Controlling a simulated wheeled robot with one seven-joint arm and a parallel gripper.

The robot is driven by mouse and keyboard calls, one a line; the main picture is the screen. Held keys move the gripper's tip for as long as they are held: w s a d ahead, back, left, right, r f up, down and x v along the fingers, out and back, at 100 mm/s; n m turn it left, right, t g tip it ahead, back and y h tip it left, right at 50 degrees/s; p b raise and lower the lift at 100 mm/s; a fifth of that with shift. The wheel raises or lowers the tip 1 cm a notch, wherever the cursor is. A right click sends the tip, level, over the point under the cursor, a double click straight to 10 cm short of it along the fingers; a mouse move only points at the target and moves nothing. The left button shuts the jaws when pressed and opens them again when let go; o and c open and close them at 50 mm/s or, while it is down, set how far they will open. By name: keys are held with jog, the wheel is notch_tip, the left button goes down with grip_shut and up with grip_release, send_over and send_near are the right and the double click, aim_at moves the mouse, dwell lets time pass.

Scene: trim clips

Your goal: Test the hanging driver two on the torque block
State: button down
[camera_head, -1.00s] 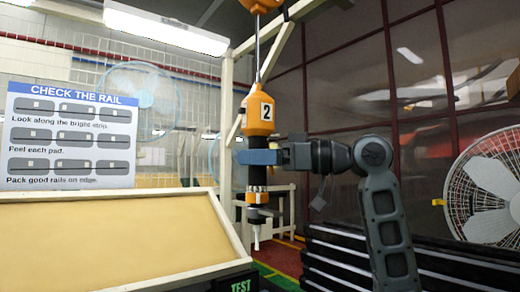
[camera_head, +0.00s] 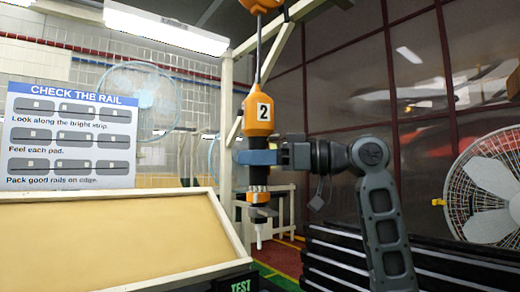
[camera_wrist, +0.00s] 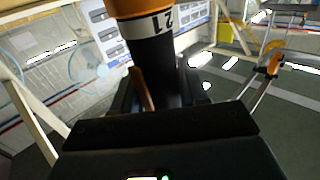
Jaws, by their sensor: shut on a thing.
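Driver two (camera_head: 259,112), orange and black with a white label "2", hangs upright on a cable from an orange unit above. My gripper (camera_head: 258,157) is shut around its black middle, coming from the right. The driver's white tip points down and hangs free in the air. In the wrist view, the driver's black body and orange top (camera_wrist: 152,45) stand between my fingers. A dark block with a green-lit "TEST" sign (camera_head: 241,286) shows at the bottom edge, left of the tip; most of it is out of view.
A tan panel in a white frame (camera_head: 231,261) stands at the lower left. A "CHECK THE RAIL" board (camera_head: 70,99) is behind it. Black stacked rails (camera_head: 335,262) lie at the lower right, and a large white fan (camera_head: 487,190) stands at the far right.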

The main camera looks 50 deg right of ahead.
jog(key=shift+w+d+n+g+y+p, duration=3.45)
jog(key=shift+w+n+g+y, duration=1.4)
jog(key=shift+w+g, duration=1.15)
notch_tip(320, 180, down, 21)
jog(key=b, duration=1.6)
jog(key=shift+w+d, duration=0.25)
jog(key=shift+f+b, duration=0.8)
jog(key=shift+f, duration=0.05)
notch_tip(320, 180, up, 7)
jog(key=p, duration=0.2)
jog(key=shift+f, duration=0.2)
